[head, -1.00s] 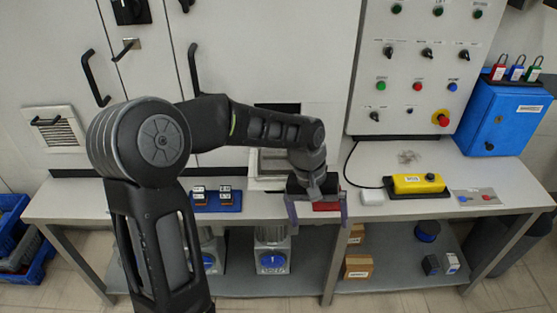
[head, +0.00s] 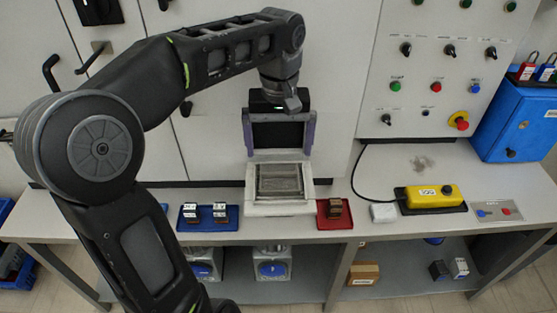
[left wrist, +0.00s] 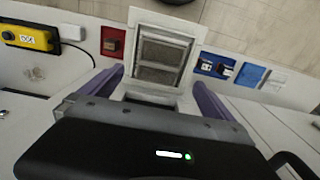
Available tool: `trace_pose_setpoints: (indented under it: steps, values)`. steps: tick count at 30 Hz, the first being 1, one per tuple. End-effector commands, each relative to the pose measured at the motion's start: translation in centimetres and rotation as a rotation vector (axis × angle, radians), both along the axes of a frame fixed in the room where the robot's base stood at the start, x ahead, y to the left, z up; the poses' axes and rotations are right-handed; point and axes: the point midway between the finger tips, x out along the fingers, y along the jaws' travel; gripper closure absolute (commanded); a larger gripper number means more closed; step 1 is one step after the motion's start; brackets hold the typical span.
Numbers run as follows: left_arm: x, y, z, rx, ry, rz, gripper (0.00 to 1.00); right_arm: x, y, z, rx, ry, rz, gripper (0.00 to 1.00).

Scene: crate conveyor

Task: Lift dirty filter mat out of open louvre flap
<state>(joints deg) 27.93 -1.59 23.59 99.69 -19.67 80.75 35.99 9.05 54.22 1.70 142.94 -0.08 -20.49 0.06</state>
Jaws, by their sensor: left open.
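The louvre flap (head: 255,209) is a pale frame, folded down open above the bench. A grey, dirty-looking filter mat (head: 280,180) lies inside its frame. In the left wrist view the flap (left wrist: 193,31) and the mat (left wrist: 160,62) appear beyond the fingers. My left gripper (head: 279,150) is open, its two purple fingers spread wide to either side of the dark opening behind the flap. It also shows in the left wrist view (left wrist: 158,78), with nothing between the fingers. The mat appears apart from the fingers. My right gripper is not in view.
A blue tray (head: 188,224) stands left of the flap and a red tray (head: 322,220) close to its right. A yellow control box (head: 430,198) with a cable and a white block (head: 383,212) lie further right. A control panel (head: 430,70) rises behind.

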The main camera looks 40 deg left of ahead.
Motion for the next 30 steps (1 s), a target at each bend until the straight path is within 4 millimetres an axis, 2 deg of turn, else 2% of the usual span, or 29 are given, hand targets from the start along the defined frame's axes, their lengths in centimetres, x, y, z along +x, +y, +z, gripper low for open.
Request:
trace_pose_setpoints:
  steps: [11, 20, 30]
  values:
    - [0.0, 0.0, -0.1, 0.0, 0.0, -0.001, 0.0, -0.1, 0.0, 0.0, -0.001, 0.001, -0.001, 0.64]
    - [0.0, 0.0, -2.5, -0.001, 0.002, 0.0, 0.0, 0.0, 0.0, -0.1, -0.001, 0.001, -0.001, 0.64]
    - [0.0, 0.0, -2.8, -0.001, 0.001, -0.001, 0.0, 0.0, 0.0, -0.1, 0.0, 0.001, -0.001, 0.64]
